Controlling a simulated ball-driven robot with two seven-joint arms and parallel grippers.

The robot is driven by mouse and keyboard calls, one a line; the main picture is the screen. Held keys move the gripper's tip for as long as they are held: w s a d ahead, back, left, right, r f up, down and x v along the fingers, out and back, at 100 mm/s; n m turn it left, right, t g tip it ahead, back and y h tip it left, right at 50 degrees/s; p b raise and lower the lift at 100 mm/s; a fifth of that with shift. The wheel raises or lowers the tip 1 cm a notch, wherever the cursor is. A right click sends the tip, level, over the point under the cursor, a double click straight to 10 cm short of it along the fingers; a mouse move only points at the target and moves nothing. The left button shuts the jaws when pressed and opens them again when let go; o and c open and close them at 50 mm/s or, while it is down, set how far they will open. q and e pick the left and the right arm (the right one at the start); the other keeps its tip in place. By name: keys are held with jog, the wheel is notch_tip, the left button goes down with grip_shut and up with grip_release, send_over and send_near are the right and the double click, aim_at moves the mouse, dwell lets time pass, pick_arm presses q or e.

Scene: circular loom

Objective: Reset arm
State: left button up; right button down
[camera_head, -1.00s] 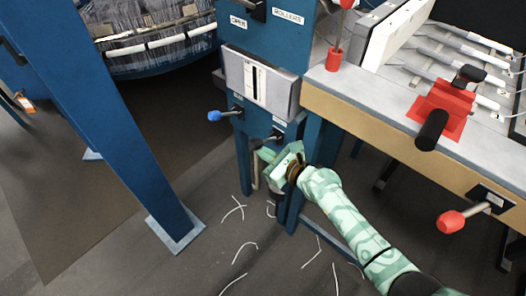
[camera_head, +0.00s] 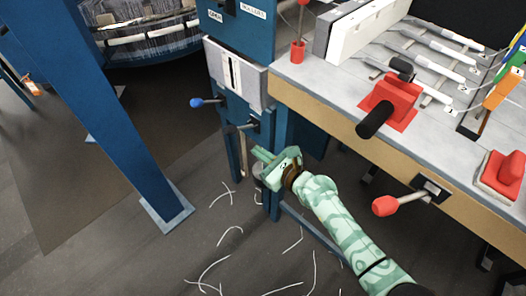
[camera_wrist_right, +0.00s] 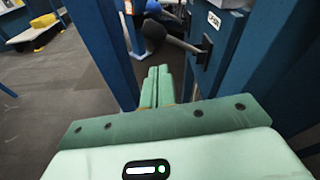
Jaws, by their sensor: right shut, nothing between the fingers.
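My right arm comes in from the lower right in the head view, in a mottled green cover. My right gripper (camera_head: 260,157) is pale green and shut, with nothing between its fingers. It is in front of the lower blue post of the machine, below a black-knobbed lever (camera_head: 248,126). In the right wrist view its two fingers (camera_wrist_right: 156,84) lie together and point toward blue posts and a dark lever. My left gripper is in neither view.
A blue-knobbed lever (camera_head: 202,102) sticks out left of the post. The workbench (camera_head: 350,128) has red fixtures and a red-knobbed lever (camera_head: 388,205) on its front. A slanted blue leg (camera_head: 135,120) stands at left. White strands (camera_head: 230,236) litter the open floor.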

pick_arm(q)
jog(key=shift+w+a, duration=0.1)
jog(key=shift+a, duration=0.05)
